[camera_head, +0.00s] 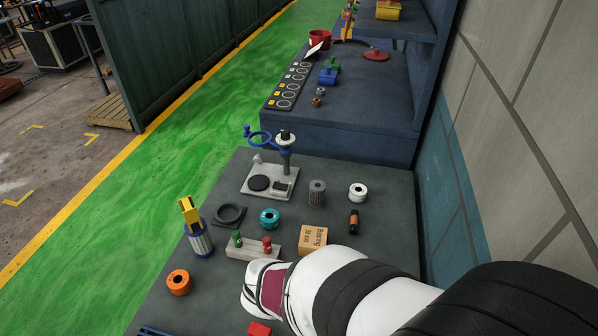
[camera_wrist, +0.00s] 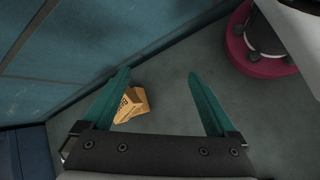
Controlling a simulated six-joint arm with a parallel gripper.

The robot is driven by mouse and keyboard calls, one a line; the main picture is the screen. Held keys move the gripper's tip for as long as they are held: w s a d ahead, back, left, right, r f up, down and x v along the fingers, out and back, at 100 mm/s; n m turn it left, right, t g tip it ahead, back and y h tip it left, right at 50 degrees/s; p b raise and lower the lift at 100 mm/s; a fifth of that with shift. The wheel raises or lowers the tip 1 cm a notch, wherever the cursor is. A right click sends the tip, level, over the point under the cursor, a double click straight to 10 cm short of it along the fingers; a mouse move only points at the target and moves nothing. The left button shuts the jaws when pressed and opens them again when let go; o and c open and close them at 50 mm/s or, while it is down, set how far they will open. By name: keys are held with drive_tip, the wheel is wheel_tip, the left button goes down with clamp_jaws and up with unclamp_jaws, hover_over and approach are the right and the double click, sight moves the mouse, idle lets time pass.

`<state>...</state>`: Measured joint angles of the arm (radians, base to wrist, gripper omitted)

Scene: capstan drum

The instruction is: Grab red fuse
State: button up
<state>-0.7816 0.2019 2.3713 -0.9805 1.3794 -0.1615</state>
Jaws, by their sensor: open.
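A small red peg-like piece (camera_head: 267,244), which may be the red fuse, stands upright at the right end of a beige block (camera_head: 240,252) in the head view. A similar green piece (camera_head: 237,239) stands at the block's left end. My gripper (camera_wrist: 158,78) shows in the wrist view with two teal fingers spread wide and nothing held between them. The fingers are over the dark table. In the head view my arm covers the lower right and the fingers are hidden. The red piece does not show in the wrist view.
A Bearing box (camera_head: 313,239) sits right of the block; a box (camera_wrist: 131,104) shows near the left finger. A teal ring (camera_head: 269,218), an orange spool (camera_head: 179,282), a blue-yellow tool (camera_head: 199,236) and a dark-orange cylinder (camera_head: 354,222) stand around. A red piece (camera_head: 258,328) lies at the bottom edge.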

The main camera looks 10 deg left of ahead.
drive_tip(key=w+a+f+n+t+h, duration=0.1)
drive_tip(key=w+a+f+n+t, duration=0.3)
drive_tip(key=a+n, duration=0.35)
drive_tip(key=n+t+y, duration=0.7)
drive_tip(key=n+t, duration=0.2)
drive_tip(key=n, duration=0.7)
approach(266, 323)
drive_tip(key=shift+w+d+r, duration=0.15)
drive_tip(key=shift+w+r, duration=0.3)
drive_tip(key=shift+r, duration=0.1)
drive_tip(key=shift+w+d+r, duration=0.15)
drive_tip(key=shift+w+r, duration=0.3)
drive_tip(key=shift+r, duration=0.05)
drive_tip(key=shift+y, duration=0.3)
drive_tip(key=x, duration=0.7)
drive_tip(key=shift+d+f, duration=0.3)
drive_tip(key=shift+d, duration=0.1)
clamp_jaws()
drive_tip(key=shift+r, duration=0.1)
